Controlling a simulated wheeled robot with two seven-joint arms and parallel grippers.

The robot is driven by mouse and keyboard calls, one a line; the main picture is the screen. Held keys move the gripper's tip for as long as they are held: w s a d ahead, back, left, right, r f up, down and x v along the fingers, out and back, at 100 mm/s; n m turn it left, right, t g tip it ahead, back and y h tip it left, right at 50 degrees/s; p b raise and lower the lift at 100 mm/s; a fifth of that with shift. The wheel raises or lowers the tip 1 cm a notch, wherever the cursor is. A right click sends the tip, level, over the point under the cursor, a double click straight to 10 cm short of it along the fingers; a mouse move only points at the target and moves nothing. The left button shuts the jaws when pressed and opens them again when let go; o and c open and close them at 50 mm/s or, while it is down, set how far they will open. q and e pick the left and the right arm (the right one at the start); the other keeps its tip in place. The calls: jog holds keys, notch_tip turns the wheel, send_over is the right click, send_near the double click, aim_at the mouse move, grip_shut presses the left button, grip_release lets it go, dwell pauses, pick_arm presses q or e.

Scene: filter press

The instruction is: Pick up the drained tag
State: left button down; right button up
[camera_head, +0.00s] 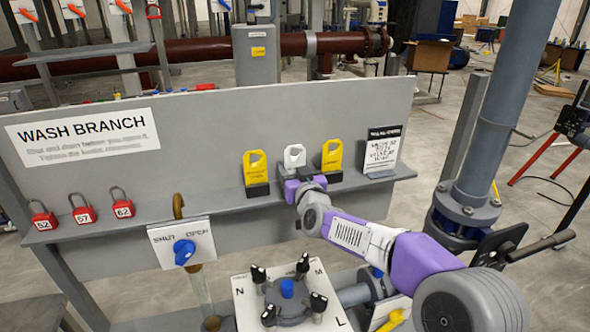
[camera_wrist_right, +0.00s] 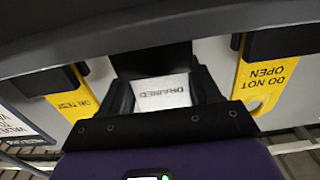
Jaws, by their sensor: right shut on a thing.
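The drained tag (camera_head: 294,157) is a white tag with a hole in its top, between two yellow tags on the grey shelf. In the right wrist view, the drained tag (camera_wrist_right: 162,93) shows its lettering upside down between my fingers. My right gripper (camera_head: 298,184) is shut on it from the front and hides its lower part in the head view. The tag stands about level with its neighbours; I cannot tell whether it is clear of its black holder. My left gripper is not in view.
A yellow "do not open" tag (camera_head: 256,164) stands close on the left, another yellow tag (camera_head: 332,154) close on the right. A printed card (camera_head: 382,150) stands further right. Red numbered padlocks (camera_head: 84,208) sit at the shelf's left. A knobbed valve plate (camera_head: 287,310) lies below.

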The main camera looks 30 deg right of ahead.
jog(key=shift+r, duration=0.1)
jog(key=shift+r, duration=0.6)
notch_tip(320, 180, up, 11)
jog(key=p, duration=0.5)
jog(key=shift+r+p, duration=0.1)
jog(key=shift+p, duration=0.25)
jog(key=shift+r+p, duration=4.3)
jog(key=shift+r, duration=4.9)
